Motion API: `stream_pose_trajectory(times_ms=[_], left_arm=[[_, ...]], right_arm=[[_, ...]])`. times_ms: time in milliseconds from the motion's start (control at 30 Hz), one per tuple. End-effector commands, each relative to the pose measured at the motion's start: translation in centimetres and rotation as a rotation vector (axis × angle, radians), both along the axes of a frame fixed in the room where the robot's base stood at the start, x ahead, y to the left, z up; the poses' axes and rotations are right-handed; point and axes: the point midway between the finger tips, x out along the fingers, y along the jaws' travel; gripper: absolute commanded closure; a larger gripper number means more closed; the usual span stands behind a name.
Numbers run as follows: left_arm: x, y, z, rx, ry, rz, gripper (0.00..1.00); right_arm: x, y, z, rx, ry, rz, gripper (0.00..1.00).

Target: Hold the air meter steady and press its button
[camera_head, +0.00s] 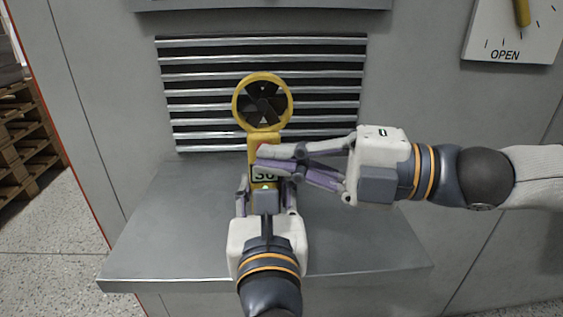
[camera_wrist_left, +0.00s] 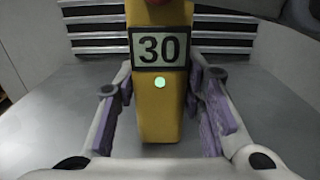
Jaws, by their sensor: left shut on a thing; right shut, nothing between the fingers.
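The yellow air meter (camera_head: 263,142) stands upright in front of the vent, with a round fan head on top. Its display reads 30 in the left wrist view (camera_wrist_left: 158,48), and a small green light (camera_wrist_left: 159,82) glows below it. My left gripper (camera_head: 266,186) is shut on the meter's lower body, one finger on each side. My right gripper (camera_head: 261,158) is shut and empty; its fingertips lie across the front of the meter, just above the display. A bit of red button (camera_head: 263,147) shows at the fingertips; whether they press it I cannot tell.
A slatted metal vent (camera_head: 330,88) is in the wall behind the meter. A grey metal shelf (camera_head: 160,235) juts out below it, bare to both sides. A dial plate marked OPEN (camera_head: 505,42) is at upper right. Wooden pallets (camera_head: 30,140) stand at far left.

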Motion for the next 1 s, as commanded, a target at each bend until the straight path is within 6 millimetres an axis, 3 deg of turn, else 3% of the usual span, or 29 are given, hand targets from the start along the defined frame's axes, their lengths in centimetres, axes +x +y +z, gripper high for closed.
stream_pose_trajectory(times_ms=[167,600,1000], left_arm=[[-0.2,-0.2,0.1,-0.003,-0.002,-0.006,1.00],[-0.1,-0.1,0.1,-0.002,-0.002,-0.003,1.00],[-0.1,-0.1,0.1,-0.002,-0.002,-0.003,1.00]], right_arm=[[0.3,-0.8,-0.2,-0.005,0.004,-0.016,1.00],[-2.3,-8.6,0.3,0.001,-0.003,-0.007,1.00],[-2.8,-9.6,0.1,0.000,0.000,-0.001,1.00]])
